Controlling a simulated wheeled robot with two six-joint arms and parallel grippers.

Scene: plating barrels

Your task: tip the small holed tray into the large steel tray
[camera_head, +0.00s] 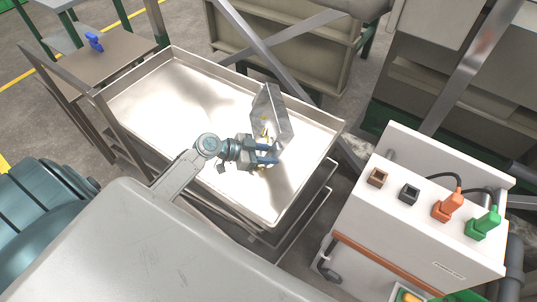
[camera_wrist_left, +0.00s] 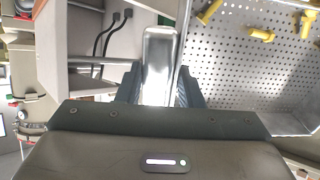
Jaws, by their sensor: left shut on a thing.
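The large steel tray (camera_head: 185,88) is a wide, shallow, shiny tray in the middle of the head view. The small holed tray (camera_head: 271,106) is over its right part and looks steeply tilted. In the left wrist view the holed tray (camera_wrist_left: 250,75) fills the upper right, with several yellow pieces (camera_wrist_left: 262,34) against its perforated metal. Small yellow bits (camera_head: 265,132) also show beside it in the head view; I cannot tell whether they are inside it. My left gripper (camera_head: 268,155) is shut on the holed tray's shiny metal handle (camera_wrist_left: 160,65). My right gripper is not in view.
A white cabinet (camera_head: 410,225) with coloured plugs and sockets stands at the right. A brown side table (camera_head: 110,62) with a blue object (camera_head: 94,41) is at the upper left. Large beige tanks and slanted metal beams stand behind. The steel tray's left part is bare.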

